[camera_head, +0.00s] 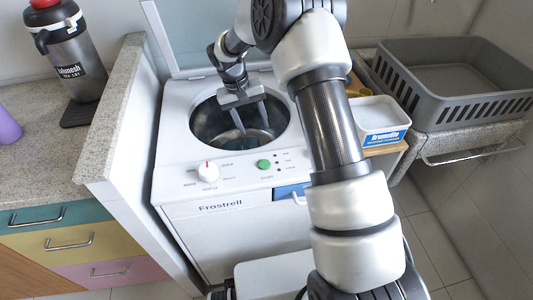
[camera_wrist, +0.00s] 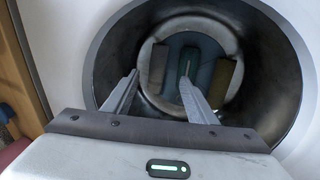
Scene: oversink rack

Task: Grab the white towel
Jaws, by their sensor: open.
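No white towel can be made out clearly in either view. A white top-loading washing machine (camera_head: 225,185) stands in the middle with its lid raised. My gripper (camera_head: 252,125) points down into its round drum opening, with its fingers apart and nothing seen between them. In the wrist view my gripper (camera_wrist: 160,80) reaches over the dark metal drum (camera_wrist: 275,70). A pale round part (camera_wrist: 188,22) with brownish and bluish-grey patches shows at the drum's bottom; I cannot tell whether any of it is cloth.
A stone-topped counter (camera_head: 60,135) with a black-and-grey flask (camera_head: 75,60) stands left. At right, a white tub (camera_head: 375,115) with a blue label sits beside the machine, and a grey slotted basket (camera_head: 450,85) rests on a ledge. The drum rim closely surrounds my fingers.

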